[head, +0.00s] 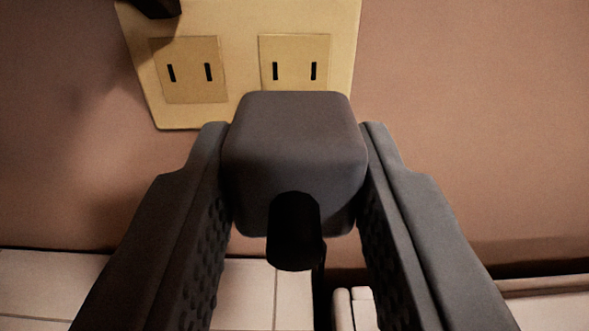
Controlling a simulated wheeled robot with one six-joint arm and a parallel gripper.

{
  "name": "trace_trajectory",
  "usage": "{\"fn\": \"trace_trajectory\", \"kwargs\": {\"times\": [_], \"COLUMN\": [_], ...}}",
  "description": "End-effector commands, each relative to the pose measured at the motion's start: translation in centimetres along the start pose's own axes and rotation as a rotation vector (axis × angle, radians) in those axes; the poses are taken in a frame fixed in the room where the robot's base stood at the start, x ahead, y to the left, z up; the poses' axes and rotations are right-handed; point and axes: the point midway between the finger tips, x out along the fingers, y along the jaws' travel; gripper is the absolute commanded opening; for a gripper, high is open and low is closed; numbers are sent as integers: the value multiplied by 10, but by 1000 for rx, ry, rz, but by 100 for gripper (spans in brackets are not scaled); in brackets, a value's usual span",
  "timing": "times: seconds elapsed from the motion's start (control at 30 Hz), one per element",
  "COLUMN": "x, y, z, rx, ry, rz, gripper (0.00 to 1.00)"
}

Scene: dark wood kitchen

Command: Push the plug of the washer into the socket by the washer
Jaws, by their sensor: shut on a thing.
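The washer's plug (295,145) is a dark grey rounded block in the middle of the head view. A black cord stub comes out of its near face and hangs down. My gripper (295,160) is shut on the plug, one finger on each side. The socket plate (245,15) is yellowish and on the wall ahead. It shows two outlets with two upright slots each, a left outlet (190,70) and a right outlet (294,62). The plug covers the lower edge of the right outlet. Its prongs are hidden, and I cannot tell the gap to the plate.
A dark object (155,8) sits at the top left of the plate and casts a shadow. The brown wall (470,120) is bare on both sides. Pale tiles (45,285) lie below the wall, and a white edge (545,300) shows at the lower right.

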Motion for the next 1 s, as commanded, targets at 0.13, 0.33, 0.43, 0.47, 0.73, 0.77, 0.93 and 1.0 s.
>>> {"fn": "trace_trajectory", "kwargs": {"times": [0.13,0.33,0.43,0.47,0.73,0.77,0.93,1.0], "x": [12,28,35,37,50,51,52,52], "y": [0,0,0,0,0,0,0,0], "z": [0,0,0,0,0,0,0,0], "rx": [0,0,0,0,0,0,0,0], "ry": [-1,-1,-1,-1,-1,-1,0,0], "rz": [0,0,0,0,0,0,0,0], "gripper": [10,10,10,10,10,10,10,10]}}
